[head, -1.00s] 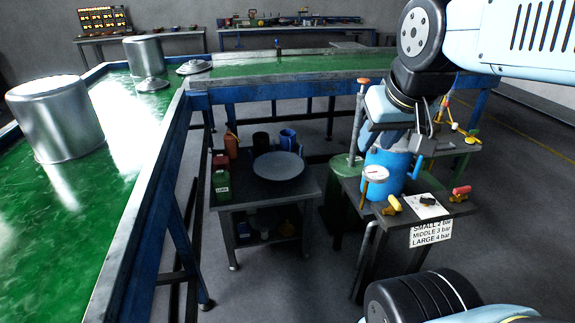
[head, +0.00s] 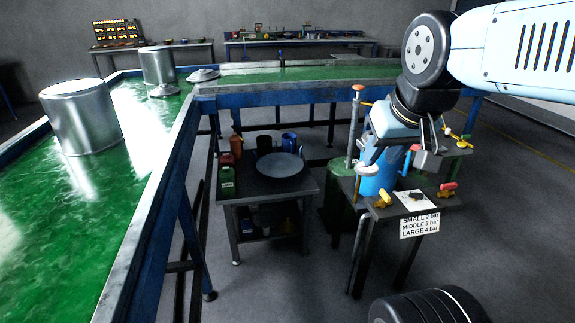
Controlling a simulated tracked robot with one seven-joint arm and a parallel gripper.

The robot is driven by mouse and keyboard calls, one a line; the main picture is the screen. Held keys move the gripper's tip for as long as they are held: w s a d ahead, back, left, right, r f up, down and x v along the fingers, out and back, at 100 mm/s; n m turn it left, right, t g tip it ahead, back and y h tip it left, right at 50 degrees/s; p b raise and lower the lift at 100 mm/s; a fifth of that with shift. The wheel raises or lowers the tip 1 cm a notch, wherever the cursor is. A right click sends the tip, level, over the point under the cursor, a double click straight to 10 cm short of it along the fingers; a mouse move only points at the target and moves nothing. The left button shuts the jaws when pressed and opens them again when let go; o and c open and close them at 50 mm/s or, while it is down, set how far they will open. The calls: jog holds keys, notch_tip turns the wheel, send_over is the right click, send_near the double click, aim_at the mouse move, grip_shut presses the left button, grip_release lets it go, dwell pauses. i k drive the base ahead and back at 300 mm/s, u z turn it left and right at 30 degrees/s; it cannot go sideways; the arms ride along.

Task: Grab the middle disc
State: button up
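A flat round grey disc (head: 280,165) lies on the small dark table (head: 237,190) left of centre. I cannot tell whether it is one disc or several stacked, or which size it is. My gripper (head: 398,160) is at the right, well apart from the disc, over the workstand with the blue cylinder (head: 377,180). Its two fingers look spread apart, with nothing seen between them but the cylinder behind. The gripper hides part of that cylinder.
The green-topped conveyor (head: 60,215) runs along the left, with two metal pots (head: 82,118) and lids (head: 203,74). Bottles (head: 227,180) and cups (head: 289,140) stand at the small table's back and left.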

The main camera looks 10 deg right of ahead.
aim_at(275, 164)
jog(key=u, duration=0.15)
jog(key=i, duration=0.9)
jog(key=z, duration=0.1)
